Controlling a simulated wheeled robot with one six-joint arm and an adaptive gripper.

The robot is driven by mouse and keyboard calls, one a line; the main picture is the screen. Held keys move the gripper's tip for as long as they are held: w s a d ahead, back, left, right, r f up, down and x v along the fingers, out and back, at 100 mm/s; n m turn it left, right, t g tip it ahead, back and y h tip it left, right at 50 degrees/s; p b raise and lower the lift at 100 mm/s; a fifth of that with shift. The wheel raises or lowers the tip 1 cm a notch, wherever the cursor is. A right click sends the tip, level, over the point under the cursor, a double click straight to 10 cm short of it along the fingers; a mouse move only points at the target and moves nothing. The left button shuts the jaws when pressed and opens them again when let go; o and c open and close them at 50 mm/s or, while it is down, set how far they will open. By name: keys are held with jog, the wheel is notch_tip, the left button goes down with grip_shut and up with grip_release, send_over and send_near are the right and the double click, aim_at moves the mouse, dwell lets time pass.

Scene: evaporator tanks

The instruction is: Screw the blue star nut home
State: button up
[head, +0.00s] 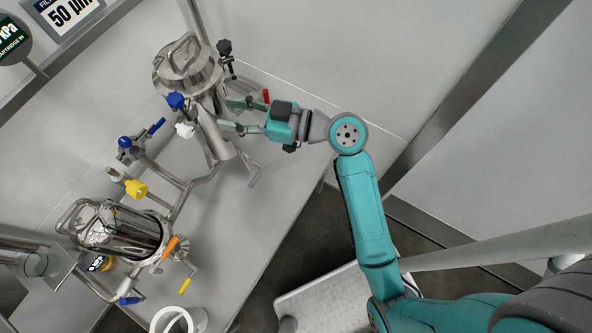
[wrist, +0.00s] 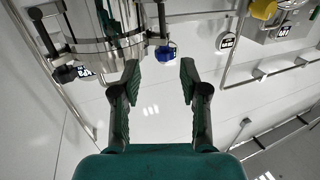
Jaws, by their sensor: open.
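The blue star nut (head: 176,101) is at the side of the upper steel tank (head: 190,68), just below its lid rim, in the head view. In the wrist view the blue star nut (wrist: 165,53) shows beyond the gap between my fingertips, beside the tank wall (wrist: 103,32). My gripper (head: 230,115) is open and empty, with its fingers pointing left across the tank body. In the wrist view my gripper (wrist: 160,76) has its fingers spread wide, apart from the nut. How far the nut is screwed in cannot be told.
A black knob (head: 224,47) and a white knob (head: 185,130) sit near the upper tank. A blue-handled valve (head: 125,142), a yellow knob (head: 137,189) and a second tank (head: 125,232) stand at lower left. The bench (head: 225,225) is clear at lower right.

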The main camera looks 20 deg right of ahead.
jog(key=s+d+f+m+t+h, duration=0.1)
jog(key=s+d+f+m+h, duration=0.3)
jog(key=f, duration=0.3)
jog(key=s+d+f+m+t+h, duration=0.2)
jog(key=s+d+f+m+h, duration=0.2)
jog(key=s+f, duration=0.3)
jog(key=shift+s+f+m+h, duration=0.2)
jog(key=shift+f+m+h, duration=0.15)
jog(key=shift+m+h, duration=0.2)
jog(key=n+g+y, duration=0.5)
jog(key=n+y, duration=0.6)
send_near(183, 99)
jog(key=x, duration=1)
jog(key=shift+a, duration=0.2)
grip_shut()
